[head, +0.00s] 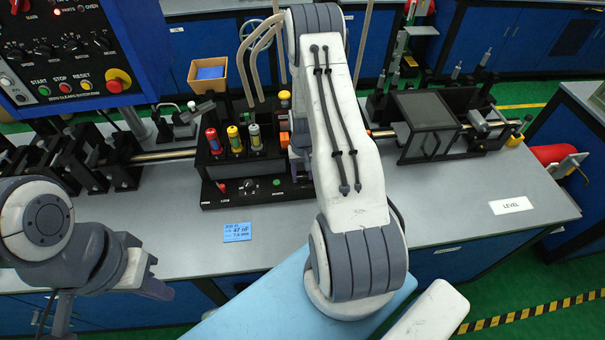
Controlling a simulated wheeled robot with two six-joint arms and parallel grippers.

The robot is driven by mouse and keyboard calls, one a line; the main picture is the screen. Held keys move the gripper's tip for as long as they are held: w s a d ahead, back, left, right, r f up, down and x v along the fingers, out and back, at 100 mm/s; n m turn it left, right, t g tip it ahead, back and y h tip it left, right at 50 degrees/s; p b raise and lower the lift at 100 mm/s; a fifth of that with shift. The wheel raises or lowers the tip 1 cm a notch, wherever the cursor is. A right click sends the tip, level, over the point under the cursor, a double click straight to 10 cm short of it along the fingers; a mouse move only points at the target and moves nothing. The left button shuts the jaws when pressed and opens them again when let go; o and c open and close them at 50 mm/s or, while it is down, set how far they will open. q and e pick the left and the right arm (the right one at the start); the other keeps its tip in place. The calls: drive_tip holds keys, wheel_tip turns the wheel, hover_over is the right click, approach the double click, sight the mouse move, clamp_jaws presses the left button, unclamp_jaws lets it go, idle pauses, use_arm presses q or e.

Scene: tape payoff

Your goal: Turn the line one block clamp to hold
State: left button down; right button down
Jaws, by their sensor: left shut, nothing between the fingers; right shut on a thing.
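A black block unit (247,172) stands mid-bench with red, yellow and grey-green capped cylinders in it. An orange part (284,139) shows at its right end, beside my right arm. My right gripper (299,160) is at that end, mostly hidden behind my own forearm. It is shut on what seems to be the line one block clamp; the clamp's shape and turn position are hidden. My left gripper (155,287) is shut and empty at the lower left, in front of the bench edge and well away from the block.
A control panel (75,55) stands at the back left. Black stands (110,160) and a rod lie left of the block. A dark framed box (428,125) stands to the right. A blue card (237,232) lies in front. The bench's right front (450,205) is largely clear.

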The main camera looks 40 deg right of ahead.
drive_tip(key=n+b, duration=0.2)
drive_tip(key=n, duration=0.1)
drive_tip(key=shift+f+n, duration=0.1)
drive_tip(key=shift+n, duration=0.3)
drive_tip(key=n+b, duration=0.2)
drive_tip(key=n, duration=0.2)
drive_tip(key=shift+n, duration=0.3)
drive_tip(key=n+b, duration=0.2)
drive_tip(key=n, duration=0.2)
drive_tip(key=n+b, duration=0.1)
drive_tip(key=n, duration=0.4)
drive_tip(key=shift+n, duration=0.4)
drive_tip(key=shift+c, duration=1.6)
unclamp_jaws()
